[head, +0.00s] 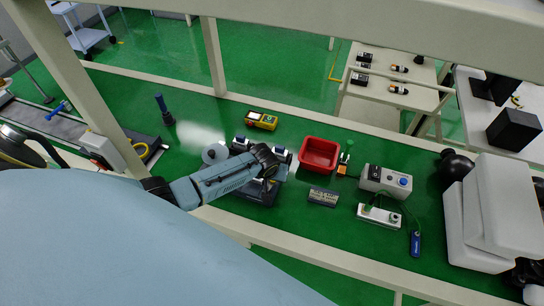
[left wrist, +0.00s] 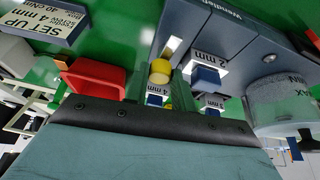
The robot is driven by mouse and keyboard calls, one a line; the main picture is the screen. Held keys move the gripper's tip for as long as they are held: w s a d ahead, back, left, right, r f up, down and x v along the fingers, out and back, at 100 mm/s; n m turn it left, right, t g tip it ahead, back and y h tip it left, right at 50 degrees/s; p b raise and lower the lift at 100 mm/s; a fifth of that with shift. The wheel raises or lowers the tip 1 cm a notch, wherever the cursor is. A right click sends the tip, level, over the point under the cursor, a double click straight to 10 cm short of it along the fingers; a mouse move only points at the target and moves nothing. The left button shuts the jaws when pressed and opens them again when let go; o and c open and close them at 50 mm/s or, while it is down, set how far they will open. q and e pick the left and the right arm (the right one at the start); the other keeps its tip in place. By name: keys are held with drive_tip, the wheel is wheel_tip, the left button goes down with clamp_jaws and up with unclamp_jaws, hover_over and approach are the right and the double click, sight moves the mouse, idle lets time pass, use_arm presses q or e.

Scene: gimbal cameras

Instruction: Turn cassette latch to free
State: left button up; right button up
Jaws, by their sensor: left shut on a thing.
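My left arm reaches in from the left in the head view. Its gripper (head: 274,168) is over a dark grey-blue cassette unit (head: 262,194) on the green bench, shut on a small part of the unit that the gripper largely hides. In the left wrist view the unit (left wrist: 205,40) fills the upper right, with labels "2 mm" (left wrist: 209,60) and "4 mm" (left wrist: 157,102), a yellow round knob (left wrist: 160,71) and blue blocks (left wrist: 206,77). I cannot clearly tell which part is the latch or its angle. No right gripper can be made out.
A red tray (head: 319,154) is right of the gripper, with a set-up sign (head: 323,197) below it. A white cylinder (head: 215,153) is close on the left. A yellow device (head: 261,120) stands behind. A grey button box (head: 386,181) is further right.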

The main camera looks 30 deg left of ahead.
use_arm(q)
drive_tip(key=shift+n, duration=0.6)
drive_tip(key=shift+w, duration=0.1)
drive_tip(key=o, duration=1)
drive_tip(key=shift+r, duration=0.15)
drive_tip(key=v, duration=1.3)
drive_tip(key=shift+d, duration=0.35)
